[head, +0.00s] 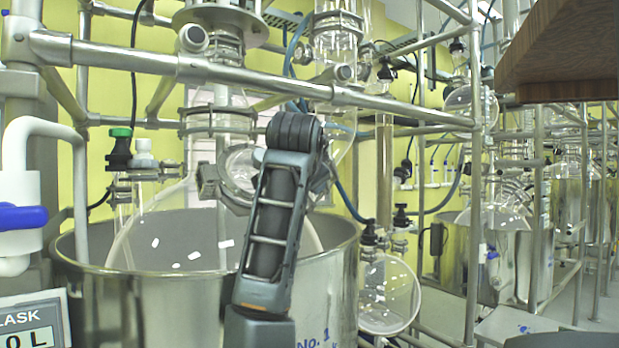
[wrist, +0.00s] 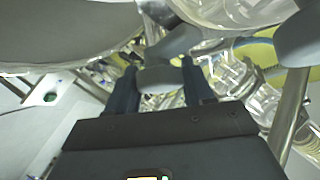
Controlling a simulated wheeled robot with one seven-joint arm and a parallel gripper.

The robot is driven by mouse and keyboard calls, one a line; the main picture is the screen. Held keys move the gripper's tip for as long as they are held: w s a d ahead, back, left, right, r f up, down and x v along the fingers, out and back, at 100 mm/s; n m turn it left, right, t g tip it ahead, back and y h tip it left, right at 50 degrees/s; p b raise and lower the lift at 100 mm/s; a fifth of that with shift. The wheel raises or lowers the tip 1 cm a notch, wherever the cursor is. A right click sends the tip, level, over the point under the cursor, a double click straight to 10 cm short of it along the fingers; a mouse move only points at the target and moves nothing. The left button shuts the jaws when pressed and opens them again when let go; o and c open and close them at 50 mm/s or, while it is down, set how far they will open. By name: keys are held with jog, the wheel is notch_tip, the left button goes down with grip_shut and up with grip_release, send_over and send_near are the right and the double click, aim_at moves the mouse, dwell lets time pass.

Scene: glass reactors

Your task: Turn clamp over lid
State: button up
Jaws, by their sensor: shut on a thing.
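The glass lid (head: 238,168) sits tilted on a side neck of the big round flask (head: 165,235). A grey clamp (head: 208,183) shows at the lid's rim, partly hidden by my arm. In the wrist view my gripper (wrist: 160,74) has its two dark fingers on either side of a grey rounded piece of the clamp (wrist: 162,80), and it is shut on that piece. Clear glass of the lid (wrist: 228,72) shows right of the fingers. In the head view my arm hides the fingers, so the clamp's exact position over the lid cannot be told.
The flask stands in a steel vessel (head: 180,310). A metal rail (head: 250,75) runs across above the lid, with upright posts nearby. A small round glass flask (head: 388,293) hangs at the right. A brown wooden board (head: 565,45) juts in at the upper right.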

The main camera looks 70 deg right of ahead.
jog(key=o, duration=1)
jog(key=b+v, duration=0.1)
jog(key=v, duration=0.6)
jog(key=shift+s+a+r+b, duration=0.2)
jog(key=shift+a+b, duration=0.1)
jog(key=shift+b, duration=0.1)
